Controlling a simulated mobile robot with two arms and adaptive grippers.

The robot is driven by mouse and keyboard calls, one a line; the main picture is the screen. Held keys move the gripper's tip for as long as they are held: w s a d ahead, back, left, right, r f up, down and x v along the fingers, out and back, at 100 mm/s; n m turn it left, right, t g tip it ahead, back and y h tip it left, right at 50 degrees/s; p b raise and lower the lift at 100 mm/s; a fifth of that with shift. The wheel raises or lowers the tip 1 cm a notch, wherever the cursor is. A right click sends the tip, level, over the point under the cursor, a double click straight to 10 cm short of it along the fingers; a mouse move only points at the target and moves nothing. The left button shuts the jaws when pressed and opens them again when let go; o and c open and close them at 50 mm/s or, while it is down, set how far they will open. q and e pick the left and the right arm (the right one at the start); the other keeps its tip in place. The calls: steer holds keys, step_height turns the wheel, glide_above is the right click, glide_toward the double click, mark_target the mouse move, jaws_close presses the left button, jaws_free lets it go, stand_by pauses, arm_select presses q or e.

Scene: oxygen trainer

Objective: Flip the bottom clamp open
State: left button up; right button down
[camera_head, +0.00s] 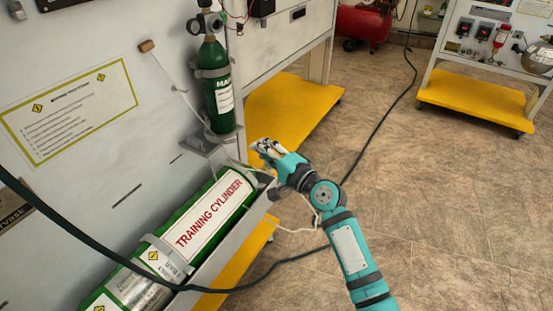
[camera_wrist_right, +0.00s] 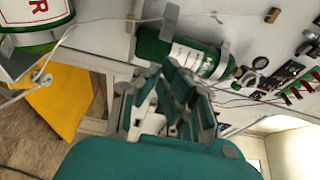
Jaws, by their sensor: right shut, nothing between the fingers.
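A small green cylinder (camera_head: 216,88) stands upright against the white panel. A grey clamp band (camera_head: 211,73) wraps its upper part. A grey bracket (camera_head: 213,141) sits at its foot; whether its clamp is open or closed is unclear. My right gripper (camera_head: 263,147) is shut and empty, to the right of this bracket and apart from it in the picture. In the right wrist view, my right gripper (camera_wrist_right: 174,76) overlaps the lower part of the small cylinder (camera_wrist_right: 150,48), and the grey bracket (camera_wrist_right: 169,20) shows above the fingers. My left gripper is not in view.
A large green training cylinder (camera_head: 208,212) lies in a grey tray (camera_head: 238,232) below, with a grey strap (camera_head: 168,258) over it. A dark hose (camera_head: 110,262) crosses in front. A thin cord hangs near my right wrist. The tiled floor (camera_head: 440,210) at right is open.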

steer(key=v, duration=0.7)
steer(key=shift+a+r, duration=0.1)
